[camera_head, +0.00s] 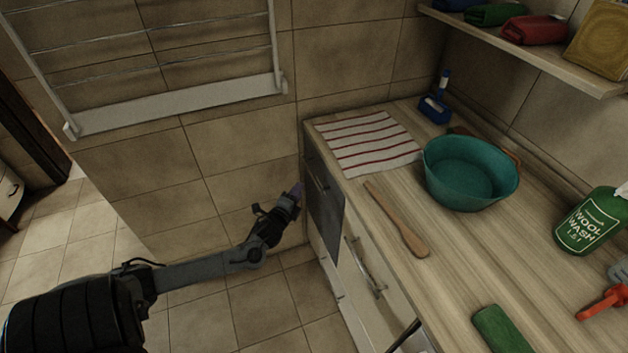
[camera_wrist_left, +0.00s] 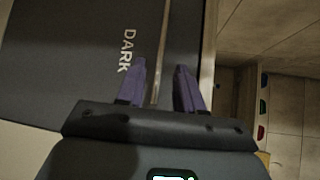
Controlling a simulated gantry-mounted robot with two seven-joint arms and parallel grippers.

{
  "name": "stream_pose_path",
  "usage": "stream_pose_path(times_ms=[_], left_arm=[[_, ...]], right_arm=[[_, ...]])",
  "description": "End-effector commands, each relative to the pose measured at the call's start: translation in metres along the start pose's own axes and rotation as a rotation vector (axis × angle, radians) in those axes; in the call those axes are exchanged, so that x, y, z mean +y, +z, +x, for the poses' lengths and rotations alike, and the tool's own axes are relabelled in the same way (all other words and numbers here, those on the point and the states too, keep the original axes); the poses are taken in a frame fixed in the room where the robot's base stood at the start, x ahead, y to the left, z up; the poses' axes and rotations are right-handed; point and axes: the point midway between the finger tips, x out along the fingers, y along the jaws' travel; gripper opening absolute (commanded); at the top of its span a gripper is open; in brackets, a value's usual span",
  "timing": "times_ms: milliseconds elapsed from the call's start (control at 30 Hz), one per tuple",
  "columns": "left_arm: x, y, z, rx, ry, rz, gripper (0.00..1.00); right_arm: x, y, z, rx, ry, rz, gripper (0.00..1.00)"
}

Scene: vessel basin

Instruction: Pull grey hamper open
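The grey hamper (camera_head: 325,205) is the dark grey front at the far end of the counter's cabinet row. It appears shut, flush with the row. In the left wrist view its dark face (camera_wrist_left: 70,50) carries the word DARK, with a thin bar handle (camera_wrist_left: 163,50) running along it. My left gripper (camera_head: 297,192) is at the hamper's front, near its upper part. In the left wrist view my left gripper's purple fingers (camera_wrist_left: 160,88) are apart, with the bar between them, closer to the left finger. I cannot tell whether they touch it. My right gripper is not in view.
The counter holds a striped cloth (camera_head: 368,142), a teal basin (camera_head: 470,175), a wooden paddle (camera_head: 398,220) and a green bottle (camera_head: 590,222). A light drawer with a metal handle (camera_head: 365,268) adjoins the hamper. A wall rack (camera_head: 180,103) hangs behind. The tiled floor (camera_head: 245,310) in front is clear.

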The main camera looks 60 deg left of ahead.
Motion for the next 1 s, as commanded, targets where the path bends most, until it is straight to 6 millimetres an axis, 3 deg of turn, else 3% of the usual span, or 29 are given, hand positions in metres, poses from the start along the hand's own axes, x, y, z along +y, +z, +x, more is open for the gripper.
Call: stream_pose_path(times_ms=[167, 700, 1000], left_arm=[[0.000, -0.001, 0.015, -0.001, -0.007, -0.003, 0.36], [0.001, -0.002, 0.093, -0.001, -0.006, -0.004, 0.36], [0.000, -0.002, 0.108, 0.000, -0.005, -0.004, 0.36]], right_arm=[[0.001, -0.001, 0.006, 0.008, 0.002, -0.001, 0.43], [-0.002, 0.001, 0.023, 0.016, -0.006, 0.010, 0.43], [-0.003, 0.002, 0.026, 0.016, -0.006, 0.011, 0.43]])
